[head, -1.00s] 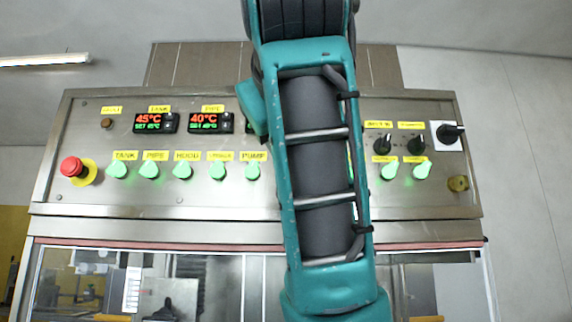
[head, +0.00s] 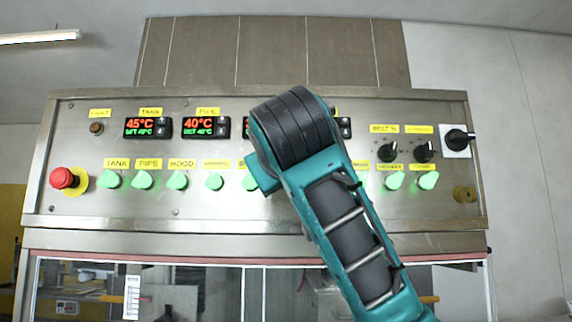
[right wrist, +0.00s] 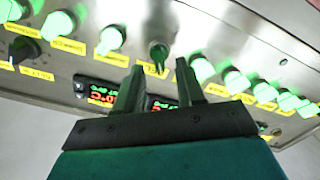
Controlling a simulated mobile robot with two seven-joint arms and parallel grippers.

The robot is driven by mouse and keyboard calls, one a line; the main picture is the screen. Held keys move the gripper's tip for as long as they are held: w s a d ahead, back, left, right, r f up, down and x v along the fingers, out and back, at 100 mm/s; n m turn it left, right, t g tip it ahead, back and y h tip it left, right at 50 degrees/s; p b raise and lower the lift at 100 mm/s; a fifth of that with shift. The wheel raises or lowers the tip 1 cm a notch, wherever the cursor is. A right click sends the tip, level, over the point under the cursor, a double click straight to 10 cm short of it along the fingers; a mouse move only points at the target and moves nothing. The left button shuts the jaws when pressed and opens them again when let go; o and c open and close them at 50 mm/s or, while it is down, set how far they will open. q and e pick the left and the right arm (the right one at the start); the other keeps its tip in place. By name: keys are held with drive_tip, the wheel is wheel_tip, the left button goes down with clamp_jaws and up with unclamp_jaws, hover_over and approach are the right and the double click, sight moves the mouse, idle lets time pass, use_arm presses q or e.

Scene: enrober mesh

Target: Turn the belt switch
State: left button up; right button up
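In the right wrist view a row of rotary switches runs across the steel panel. One unlit grey-green switch (right wrist: 158,52) stands just beyond and between the fingertips of my right gripper (right wrist: 159,68). Its yellow label (right wrist: 153,69) is partly covered and too blurred to read, so I cannot confirm that it is the belt switch. The gripper is open, with a clear gap between its fingers and nothing held. I cannot tell whether it touches the switch. In the head view my right arm hides this part of the panel and the gripper's fingers. My left gripper is not in view.
Lit green switches, such as the tank switch (head: 109,180), flank the hidden area. A red emergency button (head: 65,178) is at the left. Black dials (head: 387,152) and a black rotary handle (head: 458,139) are at the right. Temperature displays (head: 205,127) sit above.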

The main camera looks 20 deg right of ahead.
drive_tip(key=shift+x, duration=1.1)
clamp_jaws()
